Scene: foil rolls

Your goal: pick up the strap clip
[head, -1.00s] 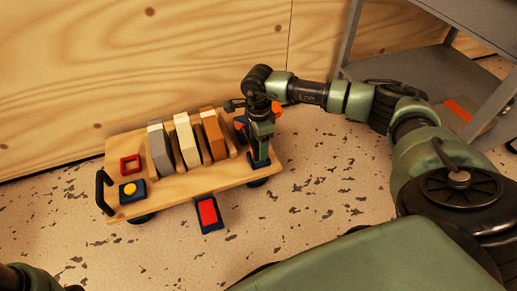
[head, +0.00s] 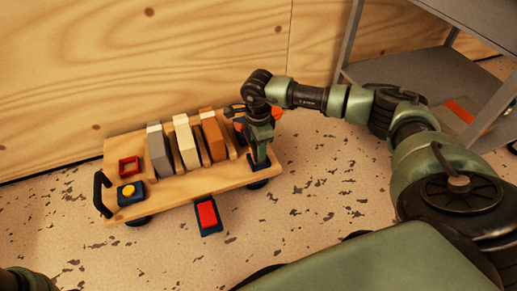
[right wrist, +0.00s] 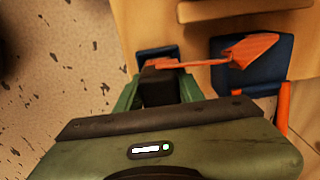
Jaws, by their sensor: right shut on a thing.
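My right gripper (head: 258,160) reaches down over the right end of a wooden cart. In the right wrist view, my right gripper (right wrist: 158,85) is shut on a small dark blue piece, which I take to be the strap clip (right wrist: 152,54). Most of it is hidden by the fingers. A thin orange strap (right wrist: 205,63) runs right from beside the fingertips to an orange wedge (right wrist: 255,50) on a larger blue block (right wrist: 272,62). I cannot tell whether the clip is clear of the surface. My left gripper is out of view.
The wooden cart (head: 205,178) carries grey, cream and brown upright blocks (head: 186,143), a red frame (head: 129,166) and a blue box with a yellow button (head: 131,192). A grey shelf (head: 430,75) stands right.

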